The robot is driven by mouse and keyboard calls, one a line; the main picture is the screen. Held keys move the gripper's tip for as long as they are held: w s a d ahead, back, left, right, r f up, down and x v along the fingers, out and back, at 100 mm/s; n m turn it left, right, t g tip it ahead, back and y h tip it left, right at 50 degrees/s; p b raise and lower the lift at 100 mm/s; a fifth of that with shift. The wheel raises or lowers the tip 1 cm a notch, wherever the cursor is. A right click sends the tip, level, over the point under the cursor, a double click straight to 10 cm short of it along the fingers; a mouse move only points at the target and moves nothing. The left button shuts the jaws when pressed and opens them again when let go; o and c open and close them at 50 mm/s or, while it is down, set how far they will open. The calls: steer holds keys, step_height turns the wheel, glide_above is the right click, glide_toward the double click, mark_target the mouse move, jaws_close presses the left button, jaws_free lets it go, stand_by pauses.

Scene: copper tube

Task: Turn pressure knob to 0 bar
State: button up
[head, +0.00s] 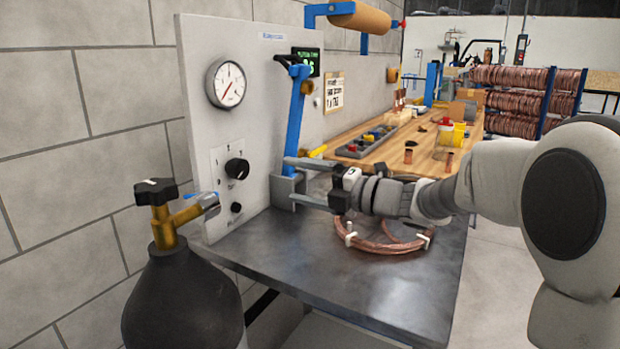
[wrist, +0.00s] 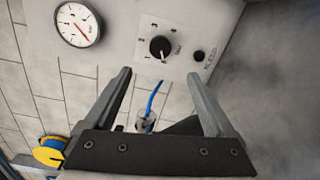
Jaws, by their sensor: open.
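The black pressure knob (head: 237,168) sits on a white plate on the upright grey panel, below the gauge. In the wrist view the knob (wrist: 160,47) lies ahead of the fingertips, roughly between their lines and apart from them. The round gauge (head: 226,84) has a red needle; it also shows at upper left in the wrist view (wrist: 77,24). Its reading is too small to tell. My gripper (head: 288,181) is open and empty, to the right of the knob in the head view. Its two fingers (wrist: 158,83) point toward the panel.
A smaller black knob (head: 236,207) is below the pressure knob. A dark gas bottle (head: 183,300) with a brass valve stands at front left. A blue lever (head: 296,115) stands by the panel behind my gripper. A copper coil (head: 385,246) lies on the dark metal table (head: 300,275).

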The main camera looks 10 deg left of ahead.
steer(key=shift+v, duration=1.15)
